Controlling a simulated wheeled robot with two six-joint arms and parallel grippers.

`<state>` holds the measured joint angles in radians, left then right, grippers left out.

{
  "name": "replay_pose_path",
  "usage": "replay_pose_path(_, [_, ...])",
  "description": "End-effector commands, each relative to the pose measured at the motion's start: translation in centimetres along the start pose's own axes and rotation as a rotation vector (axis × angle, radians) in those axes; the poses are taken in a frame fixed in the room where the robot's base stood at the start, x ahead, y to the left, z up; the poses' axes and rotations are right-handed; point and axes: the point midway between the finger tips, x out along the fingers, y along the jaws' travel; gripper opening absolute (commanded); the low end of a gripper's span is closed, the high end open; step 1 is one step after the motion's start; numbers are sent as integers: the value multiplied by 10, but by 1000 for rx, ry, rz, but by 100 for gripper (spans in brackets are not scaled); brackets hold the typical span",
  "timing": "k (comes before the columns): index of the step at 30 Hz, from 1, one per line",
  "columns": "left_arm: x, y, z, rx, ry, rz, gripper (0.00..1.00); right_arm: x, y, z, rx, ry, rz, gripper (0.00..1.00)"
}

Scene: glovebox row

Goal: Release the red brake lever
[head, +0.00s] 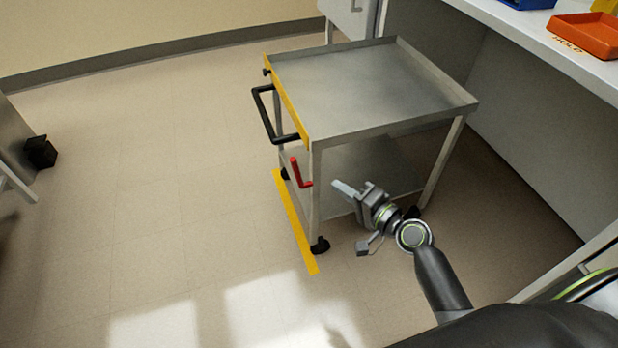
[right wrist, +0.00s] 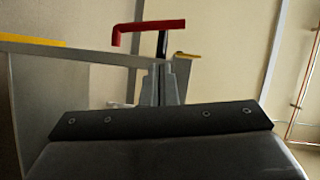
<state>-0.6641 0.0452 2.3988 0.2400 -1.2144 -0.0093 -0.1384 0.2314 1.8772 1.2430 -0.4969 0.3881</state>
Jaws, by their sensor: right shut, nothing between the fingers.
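The red brake lever (head: 300,173) is on the left side of the grey metal cart (head: 370,85), below its black handle, in the head view. In the right wrist view the lever (right wrist: 150,27) is above the fingers, with a red bar running sideways and a bent end at the left. My right gripper (head: 338,187) is shut and empty, close to the right of the lever in the head view, with a small gap between them. Its fingers (right wrist: 163,82) point up toward the lever in the wrist view. My left gripper is in neither view.
The cart has a black handle (head: 266,115) and a lower shelf (head: 358,168). A yellow floor strip (head: 296,225) runs along its left side. A bench (head: 545,45) with an orange tray (head: 588,36) stands at the right.

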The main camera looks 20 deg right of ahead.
Motion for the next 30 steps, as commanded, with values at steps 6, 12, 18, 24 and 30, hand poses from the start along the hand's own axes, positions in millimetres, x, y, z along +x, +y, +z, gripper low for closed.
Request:
replay_pose_path(6, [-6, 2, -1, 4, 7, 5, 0, 0, -10, 2, 13, -11, -31, 0])
replay_pose_path(12, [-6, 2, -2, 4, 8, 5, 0, 0, -9, 2, 12, -10, -29, 0])
replay_pose_path(18, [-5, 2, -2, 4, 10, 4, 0, 15, -10, 2, 12, -10, -31, 0])
replay_pose_path(24, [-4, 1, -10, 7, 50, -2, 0, 52, -11, 2, 13, -10, -31, 0])
replay_pose_path(30, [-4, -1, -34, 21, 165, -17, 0, 84, -11, 3, 12, -10, -30, 0])
